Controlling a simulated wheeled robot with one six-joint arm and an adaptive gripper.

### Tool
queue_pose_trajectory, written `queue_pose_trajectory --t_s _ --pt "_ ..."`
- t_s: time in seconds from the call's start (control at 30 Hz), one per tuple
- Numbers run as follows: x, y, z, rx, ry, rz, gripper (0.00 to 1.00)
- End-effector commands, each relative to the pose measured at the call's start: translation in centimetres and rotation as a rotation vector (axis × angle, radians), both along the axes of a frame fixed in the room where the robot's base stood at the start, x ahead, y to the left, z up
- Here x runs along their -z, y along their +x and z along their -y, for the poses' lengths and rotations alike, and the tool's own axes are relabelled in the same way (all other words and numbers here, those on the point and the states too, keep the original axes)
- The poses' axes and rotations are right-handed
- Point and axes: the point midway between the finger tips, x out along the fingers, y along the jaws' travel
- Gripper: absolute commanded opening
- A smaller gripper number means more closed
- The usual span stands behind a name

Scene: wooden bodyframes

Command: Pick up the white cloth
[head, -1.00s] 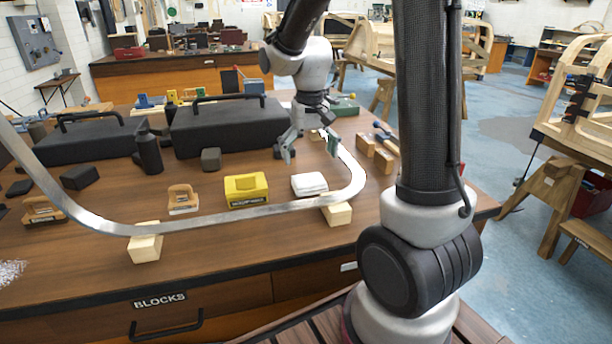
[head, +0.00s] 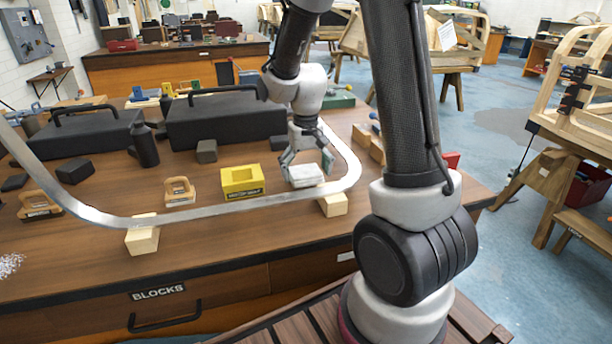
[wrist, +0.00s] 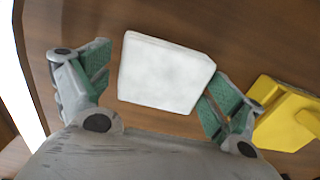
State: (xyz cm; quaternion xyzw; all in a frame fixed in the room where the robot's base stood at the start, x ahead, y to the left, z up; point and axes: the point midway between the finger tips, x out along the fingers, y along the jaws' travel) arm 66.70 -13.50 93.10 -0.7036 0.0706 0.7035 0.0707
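The white cloth (head: 305,176) is a small folded block-like pad lying on the wooden workbench, to the right of a yellow block. In the wrist view the cloth (wrist: 165,73) lies between and just beyond the two green-padded fingers. My gripper (head: 308,165) is open and low over the cloth, its fingers on either side of it. In the wrist view the right finger of my gripper (wrist: 155,85) is very near or touching the cloth's lower right edge; the left finger is apart from it. I cannot tell the exact height of the fingertips.
A curved metal strip (head: 230,208) runs in front of the cloth, resting on wooden blocks (head: 143,238). The yellow block (head: 242,182) is close on the left. Black cases (head: 225,122) stand behind, and wooden blocks (head: 362,136) lie to the right.

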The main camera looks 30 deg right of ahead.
Motion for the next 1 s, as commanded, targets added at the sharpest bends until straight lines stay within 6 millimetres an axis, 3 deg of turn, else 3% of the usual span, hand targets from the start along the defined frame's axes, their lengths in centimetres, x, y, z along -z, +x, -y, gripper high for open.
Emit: queue_pose_trajectory --t_s 0.03,0.13,0.47,1.0 --pt "0.0 0.0 0.0 0.000 0.000 0.000 0.74" --pt "0.0 0.0 0.0 0.000 0.000 0.000 0.56" --pt "-0.3 0.0 0.0 0.000 0.000 0.001 0.56" --pt "-9.4 0.1 0.0 0.000 0.001 0.002 0.56"
